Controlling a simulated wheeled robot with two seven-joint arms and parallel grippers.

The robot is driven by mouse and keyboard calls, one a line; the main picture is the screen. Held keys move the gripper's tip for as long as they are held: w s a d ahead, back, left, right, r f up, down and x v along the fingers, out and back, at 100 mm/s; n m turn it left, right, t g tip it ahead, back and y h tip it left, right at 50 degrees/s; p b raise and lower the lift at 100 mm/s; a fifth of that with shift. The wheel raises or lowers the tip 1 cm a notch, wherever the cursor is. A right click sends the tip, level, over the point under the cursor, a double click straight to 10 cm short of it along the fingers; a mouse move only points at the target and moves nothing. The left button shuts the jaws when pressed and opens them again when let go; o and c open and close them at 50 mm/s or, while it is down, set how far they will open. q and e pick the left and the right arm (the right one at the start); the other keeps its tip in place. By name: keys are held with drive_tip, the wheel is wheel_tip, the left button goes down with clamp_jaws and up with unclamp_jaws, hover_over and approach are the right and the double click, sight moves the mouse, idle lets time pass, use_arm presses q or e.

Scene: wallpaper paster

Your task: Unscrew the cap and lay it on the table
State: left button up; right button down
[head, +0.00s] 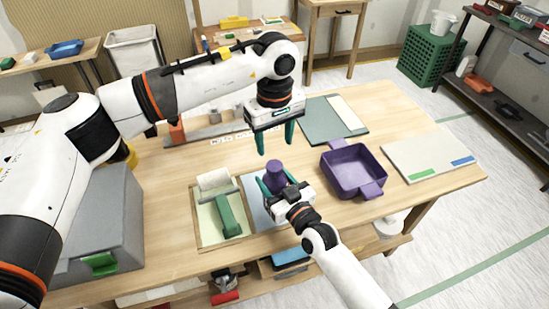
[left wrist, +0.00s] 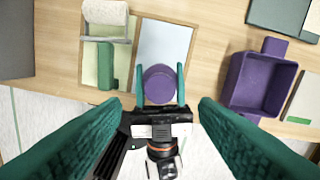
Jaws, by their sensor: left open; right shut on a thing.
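A purple bottle (head: 277,181) stands upright near the front of the table, and its round purple cap (head: 273,166) is on top. In the left wrist view the cap (left wrist: 160,80) shows from above. My right gripper (head: 284,184) is shut on the bottle, its teal fingers on either side of the body; they also show in the left wrist view (left wrist: 160,88). My left gripper (head: 275,144) is open and empty above the bottle, pointing down. Its fingers are wide apart at the bottom of the left wrist view (left wrist: 159,104). The table (head: 400,209) is wooden.
A purple tray (head: 334,182) stands right of the bottle. Left of it is a wooden tray (head: 199,232) holding a roller and a green item. A pale blue sheet (head: 257,213) lies by the bottle. A white board (head: 425,155) lies at right, and bare wood shows at the front right.

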sight(274, 165)
use_arm(q)
drive_tip(key=shift+m, duration=0.9)
drive_tip(key=shift+f, duration=0.3)
wheel_tip(274, 165, down, 7)
drive_tip(key=shift+f, duration=0.2)
drive_tip(key=shift+c, duration=0.3)
